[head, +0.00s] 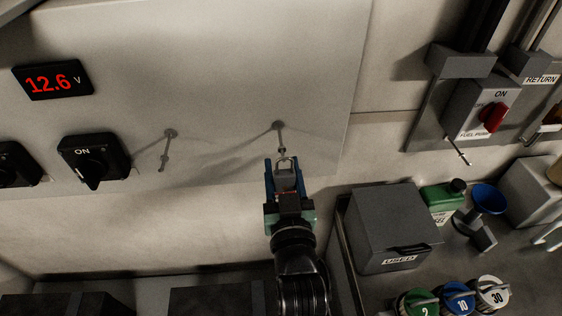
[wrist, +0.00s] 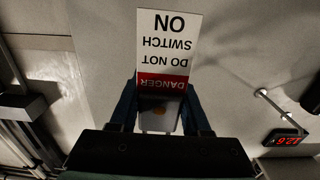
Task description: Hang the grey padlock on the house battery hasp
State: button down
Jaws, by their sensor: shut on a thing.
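My gripper (head: 285,170) is shut on the grey padlock (head: 287,184), in front of the lower right part of the pale panel. The padlock's shackle points up, close below the tip of the right metal peg (head: 281,138); I cannot tell whether they touch. A second peg (head: 167,150) stands empty further left; a peg also shows in the wrist view (wrist: 281,111). No label shows which is the house battery hasp. In the wrist view a white and red DANGER tag (wrist: 167,50) appears upside down beyond the fingers, over a pale body with an orange spot.
Left on the panel (head: 230,60) are a red 12.6 V display (head: 53,80) and black rotary switches (head: 94,162). At right are a grey USED box (head: 392,225), a green can (head: 442,198), a blue funnel (head: 488,200), several numbered caps (head: 458,300) and a red-handled switch (head: 492,117).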

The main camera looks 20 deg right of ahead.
jog(key=b+v, duration=0.3)
jog(key=v, duration=1.2)
jog(key=shift+r, duration=0.15)
